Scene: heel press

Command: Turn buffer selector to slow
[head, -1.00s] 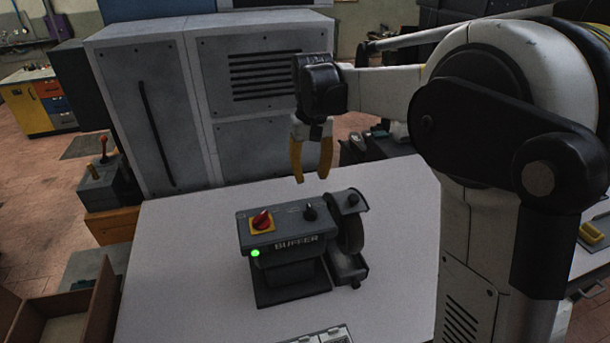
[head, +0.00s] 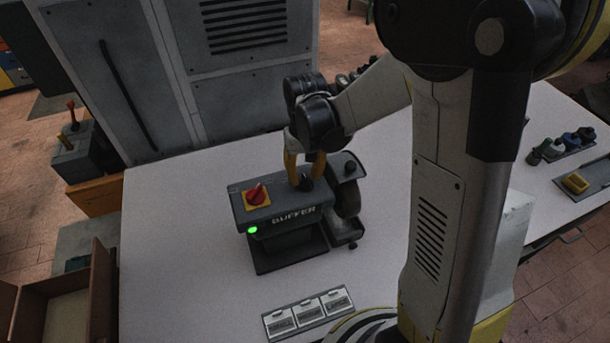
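The grey buffer (head: 285,238) stands on the white table, its green light lit. On its top are a red rotary switch (head: 257,194) on a yellow plate and a small black selector knob (head: 306,184). My gripper (head: 305,180) points down over the knob, its yellow fingers apart, one on each side of it. I cannot tell whether the fingertips touch the knob. The knob's pointer direction and the selector's markings are too small or hidden to read.
The buffer wheel (head: 347,195) is close to the right of my gripper. A labelled three-part panel (head: 308,312) lies at the table's front. A grey cabinet (head: 130,70) stands behind. The table (head: 180,240) is clear left of the buffer.

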